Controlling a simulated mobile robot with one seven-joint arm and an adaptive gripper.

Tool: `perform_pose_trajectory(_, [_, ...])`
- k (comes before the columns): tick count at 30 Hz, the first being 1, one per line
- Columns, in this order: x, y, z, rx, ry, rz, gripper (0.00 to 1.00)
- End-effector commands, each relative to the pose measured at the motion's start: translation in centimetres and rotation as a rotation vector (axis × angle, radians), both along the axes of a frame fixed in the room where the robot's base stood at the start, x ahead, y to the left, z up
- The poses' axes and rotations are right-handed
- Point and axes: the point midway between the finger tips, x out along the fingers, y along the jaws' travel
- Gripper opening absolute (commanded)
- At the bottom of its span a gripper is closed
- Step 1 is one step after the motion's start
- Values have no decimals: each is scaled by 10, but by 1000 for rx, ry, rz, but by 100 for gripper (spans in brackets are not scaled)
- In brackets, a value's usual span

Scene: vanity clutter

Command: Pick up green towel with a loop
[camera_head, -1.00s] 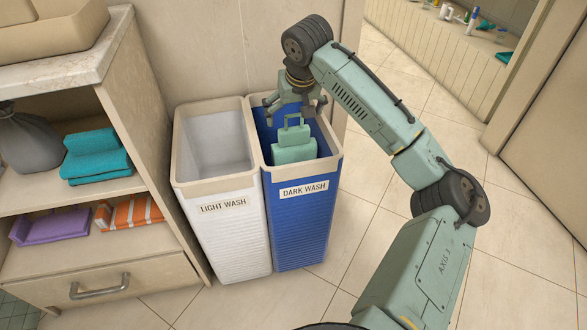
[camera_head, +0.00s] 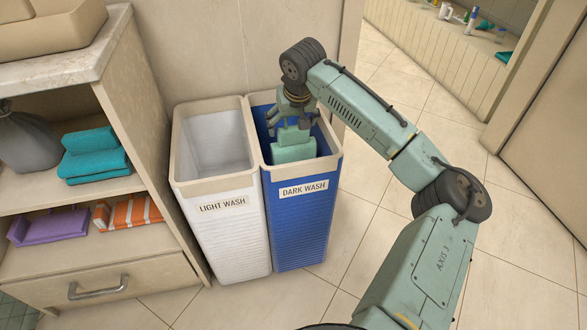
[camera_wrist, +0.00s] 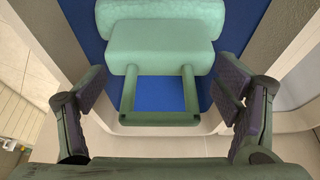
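The pale green towel (camera_head: 293,152) is inside the blue bin (camera_head: 298,225) labelled DARK WASH. It shows in the wrist view (camera_wrist: 160,45) as a thick folded block with a rectangular loop (camera_wrist: 128,95) standing out from it. My gripper (camera_head: 291,122) is lowered over the bin's opening, just above the towel, and hides much of the loop in the head view. In the wrist view my gripper (camera_wrist: 162,92) is open, with one finger on each side of the loop and a gap to both.
A white bin (camera_head: 222,235) labelled LIGHT WASH stands directly left of the blue one. A shelf unit (camera_head: 95,260) further left holds teal towels (camera_head: 95,155), a purple towel (camera_head: 48,227) and an orange striped one (camera_head: 128,213). Floor on the right is clear.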

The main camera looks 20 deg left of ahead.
Motion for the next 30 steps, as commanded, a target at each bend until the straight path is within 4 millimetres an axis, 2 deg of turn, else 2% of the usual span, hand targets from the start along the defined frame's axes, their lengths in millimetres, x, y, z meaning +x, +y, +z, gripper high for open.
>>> perform_pose_trajectory(2, [0,0,0,0,0,0,75])
perform_pose_trajectory(25, [0,0,0,0,0,0,24])
perform_pose_trajectory(30, [0,0,0,0,0,0,23])
